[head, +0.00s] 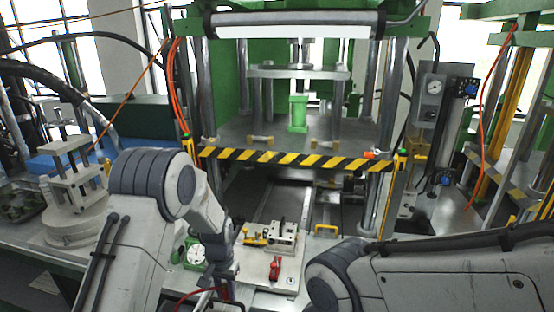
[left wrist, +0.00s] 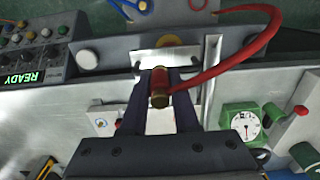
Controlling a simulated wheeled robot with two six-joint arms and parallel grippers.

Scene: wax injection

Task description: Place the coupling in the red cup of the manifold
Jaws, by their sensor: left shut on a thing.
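The coupling (left wrist: 159,90) is a short brown-and-brass cylinder between the two dark fingers of my left gripper (left wrist: 160,75), in the left wrist view. The gripper is shut on it, and a red hose (left wrist: 236,62) curves away from it to the upper right. In the head view my left gripper (head: 224,284) is low, left of the centre, and the coupling is hard to make out there. A small red cylindrical part (left wrist: 300,110) sits at the right in the left wrist view; I cannot tell whether it is the manifold's red cup. My right gripper is out of view.
A green gauge block (left wrist: 241,124) stands right of the left gripper. A control panel (left wrist: 32,52) reading READY lies at the upper left. In the head view, a metal block (head: 284,238) and red clamp (head: 274,268) stand beyond the gripper, before a striped bar (head: 290,160).

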